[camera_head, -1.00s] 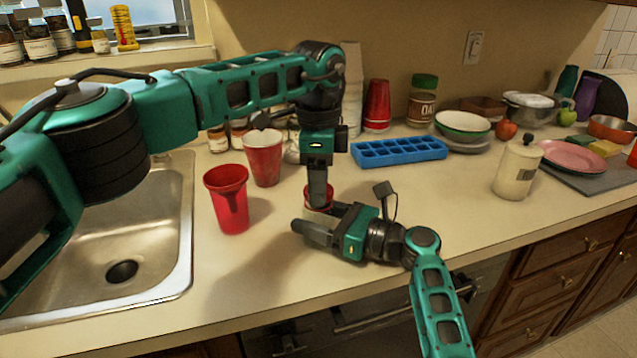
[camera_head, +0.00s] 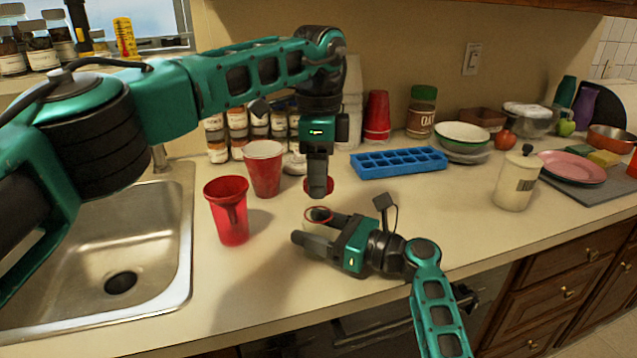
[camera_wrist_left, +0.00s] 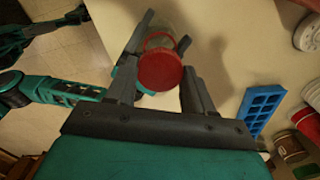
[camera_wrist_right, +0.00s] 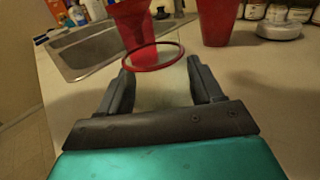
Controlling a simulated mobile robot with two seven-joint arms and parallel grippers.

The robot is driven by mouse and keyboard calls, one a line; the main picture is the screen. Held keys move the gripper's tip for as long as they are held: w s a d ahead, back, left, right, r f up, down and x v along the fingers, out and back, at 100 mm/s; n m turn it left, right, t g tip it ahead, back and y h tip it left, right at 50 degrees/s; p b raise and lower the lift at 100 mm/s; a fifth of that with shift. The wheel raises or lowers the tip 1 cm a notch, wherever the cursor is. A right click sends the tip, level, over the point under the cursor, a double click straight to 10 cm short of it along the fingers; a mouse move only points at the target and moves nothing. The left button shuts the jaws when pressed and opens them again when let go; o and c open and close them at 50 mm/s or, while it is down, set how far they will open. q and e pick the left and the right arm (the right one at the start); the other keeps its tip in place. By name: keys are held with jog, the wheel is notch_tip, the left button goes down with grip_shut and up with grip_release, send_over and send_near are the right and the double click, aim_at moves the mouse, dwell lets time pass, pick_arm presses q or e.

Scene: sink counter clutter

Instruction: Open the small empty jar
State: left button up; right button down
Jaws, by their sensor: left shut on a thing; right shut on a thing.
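The small jar (camera_head: 315,228) stands on the counter with a red ring (camera_head: 318,213) at its open mouth. It looks pale and see-through in the right wrist view (camera_wrist_right: 163,93), with no contents visible. My right gripper (camera_wrist_right: 158,78) is shut on the jar's body from the side. My left gripper (camera_head: 318,192) points down above the jar, shut on the red lid (camera_head: 331,187). The lid is apart from the jar, a little above it. The left wrist view shows the lid (camera_wrist_left: 160,70) between the fingers, partly covering the jar below.
Two red cups (camera_head: 229,212) (camera_head: 263,168) stand left of the jar, near the sink (camera_head: 150,260). A blue ice tray (camera_head: 398,162) lies behind, and a cream canister (camera_head: 516,182) stands to the right. The counter between the jar and canister is mostly clear.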

jog(key=shift+c, duration=0.5)
grip_release()
